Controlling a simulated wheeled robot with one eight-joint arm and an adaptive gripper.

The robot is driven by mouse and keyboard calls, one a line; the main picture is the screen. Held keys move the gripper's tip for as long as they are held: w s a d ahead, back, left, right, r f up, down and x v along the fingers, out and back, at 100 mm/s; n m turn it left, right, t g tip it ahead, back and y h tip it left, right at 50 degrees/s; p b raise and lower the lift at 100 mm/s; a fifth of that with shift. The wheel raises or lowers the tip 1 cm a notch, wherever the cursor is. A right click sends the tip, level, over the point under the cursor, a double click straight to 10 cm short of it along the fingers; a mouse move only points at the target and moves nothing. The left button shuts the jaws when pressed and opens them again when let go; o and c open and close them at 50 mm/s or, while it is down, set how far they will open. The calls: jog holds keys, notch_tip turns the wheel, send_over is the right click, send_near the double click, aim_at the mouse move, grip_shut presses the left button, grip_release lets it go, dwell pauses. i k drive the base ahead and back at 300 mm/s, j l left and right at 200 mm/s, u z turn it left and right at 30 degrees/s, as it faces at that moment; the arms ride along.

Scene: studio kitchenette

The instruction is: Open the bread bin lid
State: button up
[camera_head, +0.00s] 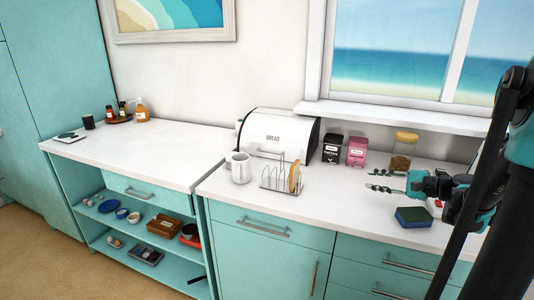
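The white bread bin (280,134), with "BREAD" lettered on its curved front, stands at the back of the counter against the wall. Its lid looks closed, with a handle bar (266,153) low on the front. My gripper (369,181) is at the right, above the counter, its fingers pointing left. The two fingers are apart with nothing between them. It is well to the right of the bin and not touching it.
A toast rack (283,177) and a white mug (239,167) stand in front of the bin. Black (332,148) and pink (357,151) canisters and a glass jar (402,151) stand right of it. A sponge (413,217) lies near the front edge. The left counter is mostly clear.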

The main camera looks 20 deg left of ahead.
aim_at(265, 135)
jog(key=i+j, duration=0.1)
jog(key=j, duration=0.35)
jog(key=i+j, duration=0.1)
jog(key=j, duration=0.35)
jog(key=i+j, duration=0.1)
jog(key=j, duration=0.35)
